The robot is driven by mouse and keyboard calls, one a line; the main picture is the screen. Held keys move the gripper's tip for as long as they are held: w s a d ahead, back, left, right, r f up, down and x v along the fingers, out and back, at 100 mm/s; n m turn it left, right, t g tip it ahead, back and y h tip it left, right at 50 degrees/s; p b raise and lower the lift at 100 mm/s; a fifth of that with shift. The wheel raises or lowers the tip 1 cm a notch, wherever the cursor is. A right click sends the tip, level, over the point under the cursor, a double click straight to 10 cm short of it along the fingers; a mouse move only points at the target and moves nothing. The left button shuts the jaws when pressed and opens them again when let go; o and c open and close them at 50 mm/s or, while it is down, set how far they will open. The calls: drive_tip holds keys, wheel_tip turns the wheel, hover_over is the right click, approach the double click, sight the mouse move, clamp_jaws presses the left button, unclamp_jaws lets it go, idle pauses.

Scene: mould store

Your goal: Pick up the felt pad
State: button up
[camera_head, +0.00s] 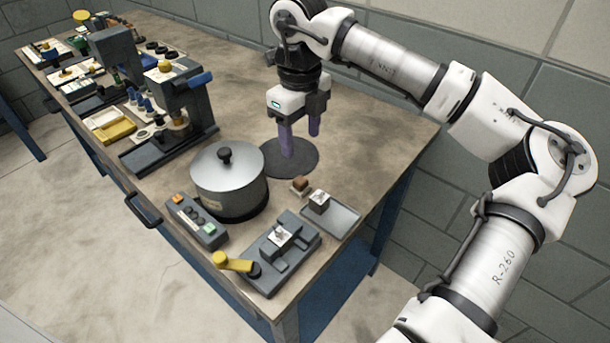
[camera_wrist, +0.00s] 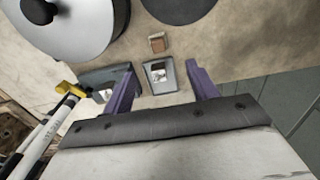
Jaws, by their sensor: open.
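A small brown block on a pale, flat base (camera_head: 300,186) sits on the bench, right of the pot; it may be the felt pad, but I cannot be sure. It also shows in the wrist view as a brown block (camera_wrist: 157,44), beyond and roughly between my fingertips. A dark, flat round disc (camera_head: 291,163) lies beside the pot; its material is unclear. My gripper (camera_head: 300,143) points down above the bench, over the disc's far side in the head view. Its two purple fingers (camera_wrist: 160,67) are apart, with nothing between them.
A lidded metal pot (camera_head: 229,181) stands left of the disc. A shallow tray (camera_head: 343,218) with a metal block, a grey fixture (camera_head: 277,258) and a button box (camera_head: 196,220) crowd the near end. The bench behind my gripper is clear.

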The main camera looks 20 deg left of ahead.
sight(300, 179)
drive_tip(key=f, duration=0.2)
drive_tip(key=f+p, duration=0.1)
drive_tip(key=f, duration=0.4)
drive_tip(key=shift+s+f, duration=0.15)
drive_tip(key=shift+s, duration=0.1)
drive_tip(key=shift+w+f+p, duration=0.1)
drive_tip(key=shift+f+p, duration=1.25)
drive_tip(key=shift+f, duration=1.25)
drive_tip(key=c, duration=1.1)
drive_tip(key=shift+o, duration=0.2)
drive_tip(key=shift+r, duration=0.15)
wheel_tip(300, 179, up, 20)
drive_tip(key=b, duration=0.4)
